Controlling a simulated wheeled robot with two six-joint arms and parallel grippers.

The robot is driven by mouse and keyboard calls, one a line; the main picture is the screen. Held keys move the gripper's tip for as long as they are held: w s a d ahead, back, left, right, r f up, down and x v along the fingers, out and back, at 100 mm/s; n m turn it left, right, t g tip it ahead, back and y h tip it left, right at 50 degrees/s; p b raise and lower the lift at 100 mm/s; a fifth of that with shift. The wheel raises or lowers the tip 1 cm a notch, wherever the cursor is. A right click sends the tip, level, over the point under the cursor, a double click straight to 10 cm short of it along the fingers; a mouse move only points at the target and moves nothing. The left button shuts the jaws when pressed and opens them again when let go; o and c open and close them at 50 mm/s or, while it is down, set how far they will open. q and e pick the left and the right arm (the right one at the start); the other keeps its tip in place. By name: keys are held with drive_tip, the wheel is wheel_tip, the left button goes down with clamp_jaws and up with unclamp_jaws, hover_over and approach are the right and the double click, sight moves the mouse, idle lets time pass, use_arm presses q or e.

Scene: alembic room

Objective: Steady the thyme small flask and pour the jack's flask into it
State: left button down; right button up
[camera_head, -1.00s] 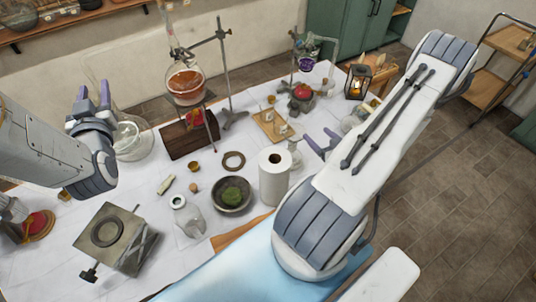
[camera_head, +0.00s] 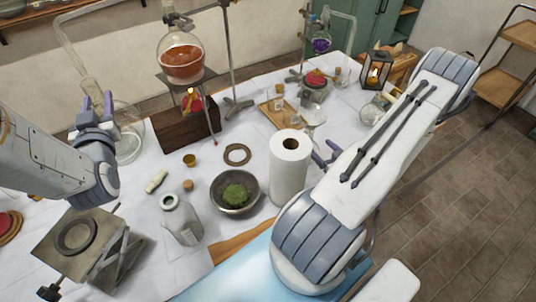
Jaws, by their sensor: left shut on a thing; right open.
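My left gripper (camera_head: 97,106) is at the left, raised above the table, with its two purple fingers shut on a clear glass neck (camera_head: 91,88), probably the jack's flask. The lab jack (camera_head: 120,265) stands at the front left with an empty dark ring (camera_head: 75,236) on top. My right gripper (camera_head: 327,153) is open beside the paper roll, partly hidden by my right arm. A clear small flask (camera_head: 312,118) stands just behind it, apart from the fingers as far as I can see. A grey glass bottle (camera_head: 181,220) stands open at front centre. I cannot read which vessel is the thyme one.
A paper roll (camera_head: 289,172) and a mortar with green matter (camera_head: 235,192) stand mid-table. A large round clear glass vessel (camera_head: 130,145) is behind my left gripper. A lantern (camera_head: 376,70) stands back right.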

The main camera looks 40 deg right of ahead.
use_arm(q)
drive_tip(key=shift+f, duration=0.45)
wheel_tip(320, 180, up, 2)
drive_tip(key=shift+r+p, duration=0.15)
drive_tip(key=shift+p, duration=0.85)
use_arm(e)
drive_tip(key=x, duration=0.8)
drive_tip(key=f+x, duration=0.1)
drive_tip(key=x, duration=0.3)
clamp_jaws()
